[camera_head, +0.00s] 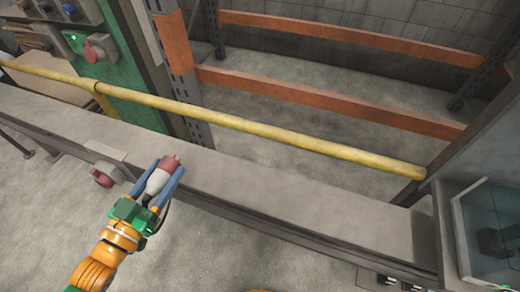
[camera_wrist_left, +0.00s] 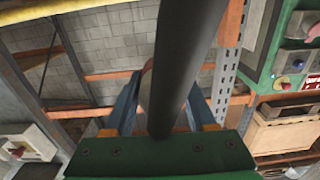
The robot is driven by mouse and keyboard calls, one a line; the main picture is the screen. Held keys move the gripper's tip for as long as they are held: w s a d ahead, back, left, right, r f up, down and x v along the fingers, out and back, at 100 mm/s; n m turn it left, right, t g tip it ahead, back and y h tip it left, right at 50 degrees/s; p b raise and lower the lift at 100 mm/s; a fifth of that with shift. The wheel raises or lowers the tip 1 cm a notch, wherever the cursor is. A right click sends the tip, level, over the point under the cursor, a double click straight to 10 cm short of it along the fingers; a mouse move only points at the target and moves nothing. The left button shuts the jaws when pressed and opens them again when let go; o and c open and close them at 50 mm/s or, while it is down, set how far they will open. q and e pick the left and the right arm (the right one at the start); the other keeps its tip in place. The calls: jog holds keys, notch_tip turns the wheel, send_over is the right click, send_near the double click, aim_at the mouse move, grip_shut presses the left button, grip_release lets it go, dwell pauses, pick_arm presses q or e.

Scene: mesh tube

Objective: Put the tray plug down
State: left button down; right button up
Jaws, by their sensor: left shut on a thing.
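My left gripper (camera_head: 168,168) is shut on the tray plug (camera_head: 156,182), between its two blue fingers. The plug has a pale grey body and a dull red front end with small pins, which points up and away in the head view. It is held over the front edge of a long grey ledge (camera_head: 250,190); I cannot tell whether it touches the ledge. In the left wrist view a thick dark cable (camera_wrist_left: 180,70) crosses in front of the fingers and hides most of the plug. My right gripper is out of view.
A red socket (camera_head: 103,174) sits on the ledge's front side, just left of the gripper. A yellow rail (camera_head: 250,127) runs behind the ledge. A green panel (camera_head: 125,75) stands at upper left, a glass-sided box (camera_head: 490,230) at lower right. The ledge's middle is bare.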

pick_arm(q)
jog(key=w+d+f+b, duration=0.2)
jog(key=w+d+f, duration=0.2)
jog(key=w, duration=0.4)
jog(key=b, duration=0.3)
send_over(216, 167)
notch_tip(216, 167, down, 6)
jog(key=shift+w+d, duration=0.1)
jog(key=shift+f, duration=1.3)
jog(key=shift+r, duration=0.1)
